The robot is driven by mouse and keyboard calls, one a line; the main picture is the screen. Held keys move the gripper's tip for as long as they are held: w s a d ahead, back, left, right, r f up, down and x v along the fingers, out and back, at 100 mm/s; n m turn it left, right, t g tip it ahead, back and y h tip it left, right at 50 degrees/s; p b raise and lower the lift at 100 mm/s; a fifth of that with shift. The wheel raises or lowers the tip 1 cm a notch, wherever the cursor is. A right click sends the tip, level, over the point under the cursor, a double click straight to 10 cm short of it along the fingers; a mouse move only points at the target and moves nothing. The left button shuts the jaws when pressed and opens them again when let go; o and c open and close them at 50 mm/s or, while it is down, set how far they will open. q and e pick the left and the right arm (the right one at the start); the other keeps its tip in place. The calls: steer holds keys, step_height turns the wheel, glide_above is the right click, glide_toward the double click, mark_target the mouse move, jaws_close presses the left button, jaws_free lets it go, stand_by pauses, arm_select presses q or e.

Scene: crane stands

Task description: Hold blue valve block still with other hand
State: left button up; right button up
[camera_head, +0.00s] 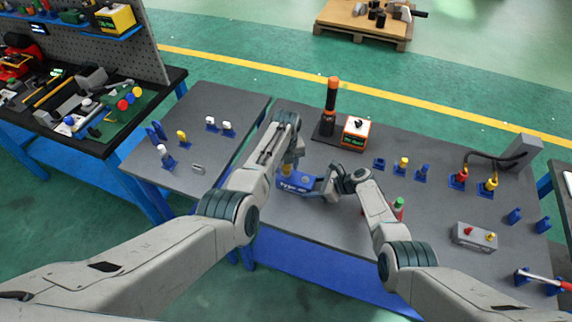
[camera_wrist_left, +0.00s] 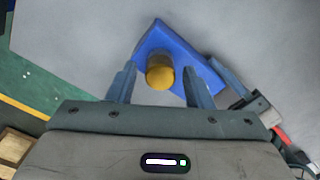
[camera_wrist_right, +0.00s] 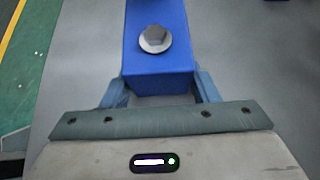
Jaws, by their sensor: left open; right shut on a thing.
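The blue valve block (camera_head: 297,183) lies on the grey table near its front edge. My right gripper (camera_head: 324,186) is shut on its right end. In the right wrist view the block (camera_wrist_right: 158,58) sits between my fingers, with a grey round knob (camera_wrist_right: 155,39) on top. My left gripper (camera_head: 291,166) is open above the block's left part. In the left wrist view a yellow cylinder (camera_wrist_left: 160,72) stands on a blue body (camera_wrist_left: 166,42) between the spread fingers. I cannot tell whether those fingers touch it. The left arm partly hides the block in the head view.
Behind stand a black and orange post (camera_head: 331,105) and an orange-white box (camera_head: 355,133). Small blue stands (camera_head: 403,167) with coloured tops are at right, near a grey box (camera_head: 474,236). A green-topped item (camera_head: 398,206) is close to my right arm. Another table (camera_head: 200,150) is at left.

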arm_select(q)
steer(key=n, duration=2.5)
steer(key=shift+n, duration=0.4)
steer(key=shift+c, duration=0.5)
jaws_close()
steer(key=m, duration=0.3)
steer(key=shift+m, duration=1.1)
